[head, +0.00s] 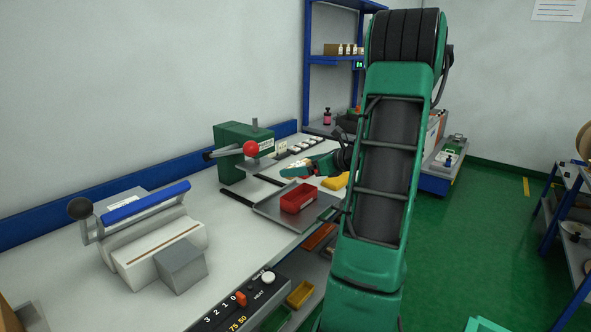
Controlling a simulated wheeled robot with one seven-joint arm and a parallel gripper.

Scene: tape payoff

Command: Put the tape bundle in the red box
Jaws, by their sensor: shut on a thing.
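The red box (298,204) is a small open bin standing on a grey metal tray (268,209) on the workbench. My gripper (291,170) reaches in from the right, above and slightly behind the red box. It is shut on a small pale piece (299,164), which appears to be the tape bundle. The green fingers hide much of it, and its exact shape is too small to tell. The held piece is apart from the box. The inside of the box is only partly visible.
A green press with a red ball knob (251,148) stands left of the tray. A heat sealer with a blue bar (146,202) is at the front left. A yellow item (336,182) lies just right of my gripper. Bins (300,294) sit below the bench edge.

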